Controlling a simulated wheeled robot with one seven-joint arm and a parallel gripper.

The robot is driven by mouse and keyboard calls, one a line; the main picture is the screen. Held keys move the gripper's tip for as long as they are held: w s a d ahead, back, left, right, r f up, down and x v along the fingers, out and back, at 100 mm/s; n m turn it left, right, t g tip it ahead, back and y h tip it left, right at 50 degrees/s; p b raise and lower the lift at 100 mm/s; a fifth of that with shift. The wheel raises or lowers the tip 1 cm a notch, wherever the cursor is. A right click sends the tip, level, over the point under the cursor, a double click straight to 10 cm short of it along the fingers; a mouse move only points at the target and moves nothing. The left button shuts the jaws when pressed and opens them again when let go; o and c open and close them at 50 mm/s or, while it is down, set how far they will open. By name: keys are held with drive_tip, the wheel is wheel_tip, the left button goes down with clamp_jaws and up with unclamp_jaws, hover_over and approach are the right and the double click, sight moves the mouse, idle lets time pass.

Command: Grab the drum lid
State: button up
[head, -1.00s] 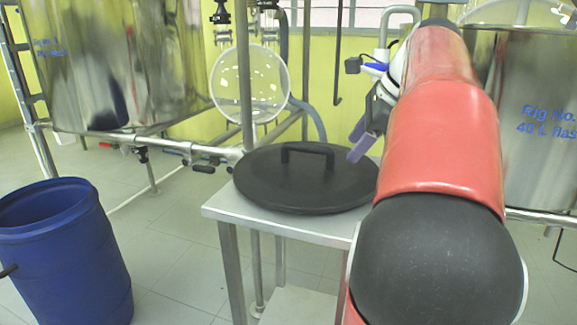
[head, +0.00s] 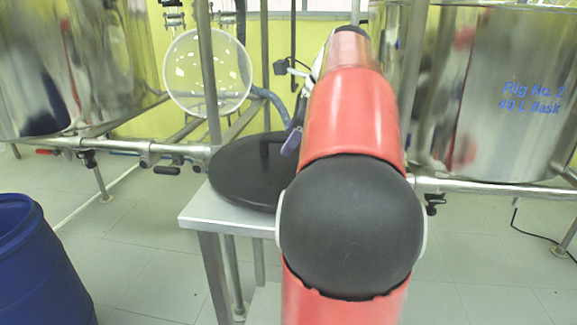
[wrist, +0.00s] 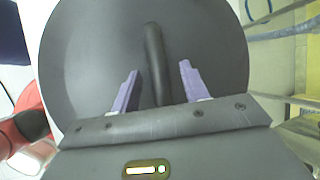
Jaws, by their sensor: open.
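The drum lid (head: 240,180) is a round black disc with a raised bar handle. It lies flat on a small metal table (head: 205,216), and my arm hides its right part in the head view. In the wrist view the lid (wrist: 90,50) fills most of the picture, with its bar handle (wrist: 154,60) running up the middle. My gripper (wrist: 157,80) is open, with one purple finger on each side of the handle's near end and a gap on both sides. In the head view one purple finger (head: 291,141) shows beside the handle.
A blue drum (head: 40,265) stands on the floor at the left. Steel vessels stand on both sides, left (head: 80,70) and right (head: 500,90), with a metal pipe frame (head: 480,187) below. A round glass flask (head: 207,73) is behind the table.

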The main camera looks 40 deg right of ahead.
drive_tip(key=shift+w+a+f, duration=0.15)
drive_tip(key=shift+w+f, duration=0.1)
drive_tip(key=shift+f, duration=0.25)
clamp_jaws()
idle(1.1)
